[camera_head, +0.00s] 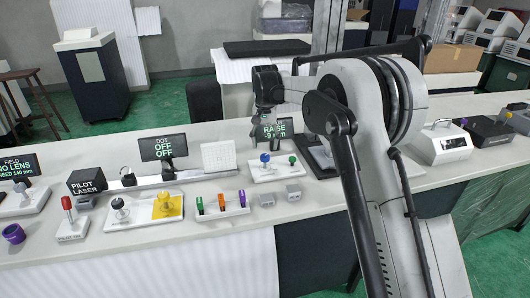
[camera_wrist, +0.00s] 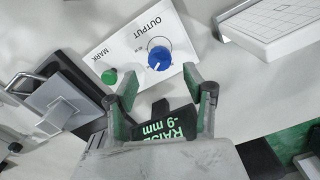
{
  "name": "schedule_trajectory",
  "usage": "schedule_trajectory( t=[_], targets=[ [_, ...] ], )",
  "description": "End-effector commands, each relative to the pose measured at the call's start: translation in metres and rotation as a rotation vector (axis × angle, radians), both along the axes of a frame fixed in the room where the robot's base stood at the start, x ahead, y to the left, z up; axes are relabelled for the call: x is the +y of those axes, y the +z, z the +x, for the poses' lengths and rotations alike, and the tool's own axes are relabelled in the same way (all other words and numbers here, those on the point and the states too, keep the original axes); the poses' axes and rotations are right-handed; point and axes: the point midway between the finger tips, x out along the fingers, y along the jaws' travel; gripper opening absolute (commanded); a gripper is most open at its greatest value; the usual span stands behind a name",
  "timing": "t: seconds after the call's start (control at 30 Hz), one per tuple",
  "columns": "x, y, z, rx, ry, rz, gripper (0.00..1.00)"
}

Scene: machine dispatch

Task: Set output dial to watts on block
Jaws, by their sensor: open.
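The output dial is a blue knob (camera_wrist: 159,60) on a white panel (camera_wrist: 133,45) marked OUTPUT, with a printed ring around it. Its scale marks are too small to read. A green knob (camera_wrist: 109,77) marked MARK sits beside it. In the head view the blue knob (camera_head: 265,158) and green knob (camera_head: 292,160) stand on the panel (camera_head: 275,173) at the bench middle. My gripper (camera_wrist: 167,92) is open and empty, its fingers spread short of the blue knob and apart from it. In the head view my gripper (camera_head: 268,108) hangs behind the panel.
A display (camera_wrist: 172,124) reading RAISE -9 mm stands between my fingers in the wrist view. A white gridded board (camera_head: 219,157) stands left of the panel.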

Motion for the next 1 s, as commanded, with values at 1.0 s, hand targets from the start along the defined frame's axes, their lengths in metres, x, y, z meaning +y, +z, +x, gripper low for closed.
schedule_trajectory(
  t=[1.0],
  targets=[
    [-0.01, 0.081, -0.008, -0.014, 0.001, 0.004, 0.47]
  ],
)
